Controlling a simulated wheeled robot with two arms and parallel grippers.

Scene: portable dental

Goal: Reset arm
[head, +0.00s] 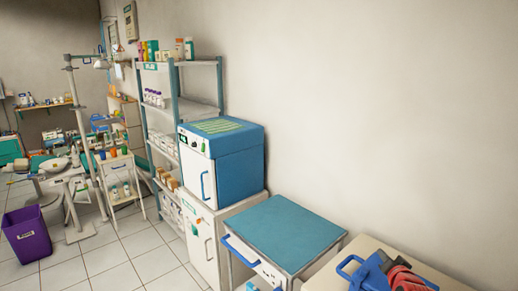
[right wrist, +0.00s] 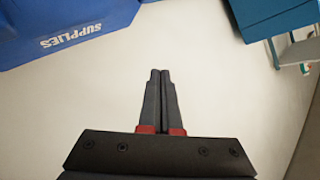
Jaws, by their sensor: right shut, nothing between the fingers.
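My right gripper (right wrist: 160,72) is in the middle of the right wrist view, with its two dark fingers pressed together and red parts at their bases. Nothing shows between the fingers. It points over a plain pale surface. In the head view, red and dark blue parts show at the bottom right corner, over a pale-topped surface; I cannot tell clearly which of them belong to my arm. My left gripper does not show.
A blue item marked SUPPLIES (right wrist: 80,30) fills the upper left of the right wrist view. In the head view, a teal-topped cart (head: 278,232), a blue-and-white cabinet unit (head: 238,150) and a shelf rack (head: 176,100) line the wall. A purple bin (head: 27,236) stands on the tiled floor.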

